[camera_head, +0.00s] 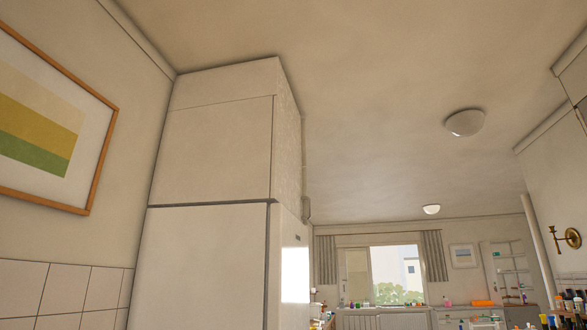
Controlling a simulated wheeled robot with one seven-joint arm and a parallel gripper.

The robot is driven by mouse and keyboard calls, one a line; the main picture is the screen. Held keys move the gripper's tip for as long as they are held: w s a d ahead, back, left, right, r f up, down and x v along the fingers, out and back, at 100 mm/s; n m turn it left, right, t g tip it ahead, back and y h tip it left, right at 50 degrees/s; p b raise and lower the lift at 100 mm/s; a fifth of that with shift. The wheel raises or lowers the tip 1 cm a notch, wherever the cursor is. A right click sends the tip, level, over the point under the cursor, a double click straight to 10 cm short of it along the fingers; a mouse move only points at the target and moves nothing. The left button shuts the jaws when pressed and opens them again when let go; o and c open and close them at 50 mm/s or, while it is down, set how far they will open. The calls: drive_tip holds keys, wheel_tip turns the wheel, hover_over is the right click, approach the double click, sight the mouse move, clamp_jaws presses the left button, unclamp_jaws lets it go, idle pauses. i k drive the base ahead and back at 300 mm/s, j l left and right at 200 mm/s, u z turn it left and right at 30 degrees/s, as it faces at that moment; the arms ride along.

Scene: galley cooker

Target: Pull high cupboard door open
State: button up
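A pale high cupboard door (212,155) is at the left of the middle, near the ceiling. It looks shut, flush in its frame, and I see no handle on it. Below it, across a dark gap, is a tall white door or appliance front (203,265). Above it is a narrow plain panel (225,85). My gripper is not in this view, so its state and its place relative to the door do not show.
A framed picture (55,120) hangs on the left wall above white tiles (70,290). Wall cupboards (575,75) and a brass wall fitting (571,238) are at the right. Further back are a window (398,270) and counters with many small items. Floor is out of view.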

sight(286, 187)
drive_tip(key=i+l+u, duration=0.1)
drive_tip(key=i+l, duration=0.15)
drive_tip(key=i, duration=0.35)
drive_tip(key=i+l+u, duration=0.1)
drive_tip(key=i+l, duration=0.2)
drive_tip(key=i, duration=0.25)
drive_tip(key=i+l+u, duration=0.1)
drive_tip(key=i+l, duration=0.25)
drive_tip(key=i, duration=0.2)
drive_tip(key=i+l+u, duration=0.1)
drive_tip(key=i+l, duration=0.25)
drive_tip(key=i, duration=0.2)
